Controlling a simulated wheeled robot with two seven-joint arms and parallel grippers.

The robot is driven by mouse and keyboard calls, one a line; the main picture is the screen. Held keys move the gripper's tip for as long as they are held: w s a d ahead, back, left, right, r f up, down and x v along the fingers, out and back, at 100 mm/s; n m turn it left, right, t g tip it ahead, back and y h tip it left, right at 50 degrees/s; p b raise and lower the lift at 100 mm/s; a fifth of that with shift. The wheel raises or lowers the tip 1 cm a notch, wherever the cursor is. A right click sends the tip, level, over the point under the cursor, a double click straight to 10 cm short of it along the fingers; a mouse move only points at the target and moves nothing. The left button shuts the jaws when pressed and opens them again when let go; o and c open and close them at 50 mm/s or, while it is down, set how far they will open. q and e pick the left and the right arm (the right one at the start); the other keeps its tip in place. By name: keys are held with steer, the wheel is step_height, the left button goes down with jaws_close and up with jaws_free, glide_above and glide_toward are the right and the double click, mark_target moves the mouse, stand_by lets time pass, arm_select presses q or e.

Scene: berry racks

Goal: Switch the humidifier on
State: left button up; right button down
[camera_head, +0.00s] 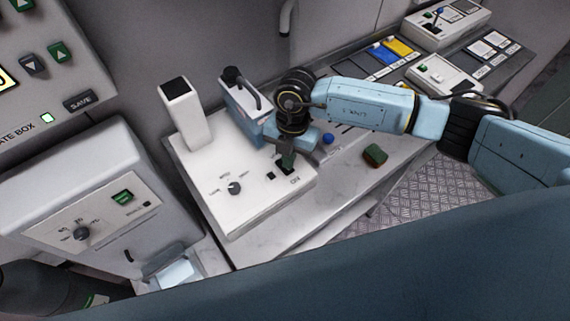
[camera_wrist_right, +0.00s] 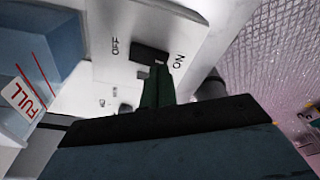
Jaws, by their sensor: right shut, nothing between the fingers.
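The humidifier (camera_head: 215,165) is a white box on the counter with a tall square spout (camera_head: 185,115), a round dark knob (camera_head: 235,188) and a blue-sided tank behind. In the right wrist view its black switch (camera_wrist_right: 148,55) sits between the labels OFF and ON. My right gripper (camera_head: 287,160) is shut and empty, pointing down over the switch. Its dark green fingers (camera_wrist_right: 157,88) are at the ON end of the switch, partly covering it. I cannot tell whether they touch it. My left gripper is not in view.
The blue tank marked FULL (camera_wrist_right: 40,60) stands close beside the right gripper. A green block (camera_head: 375,155) and a blue ball (camera_head: 328,138) are on the counter to the right. A grey machine with a dial (camera_head: 75,200) is at the left.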

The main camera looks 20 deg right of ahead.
steer(key=shift+f+b, duration=0.55)
steer(key=shift+f, duration=0.3)
steer(key=shift+r, duration=0.15)
step_height(320, 180, up, 7)
steer(key=p, duration=0.6)
stand_by(0.4)
stand_by(0.3)
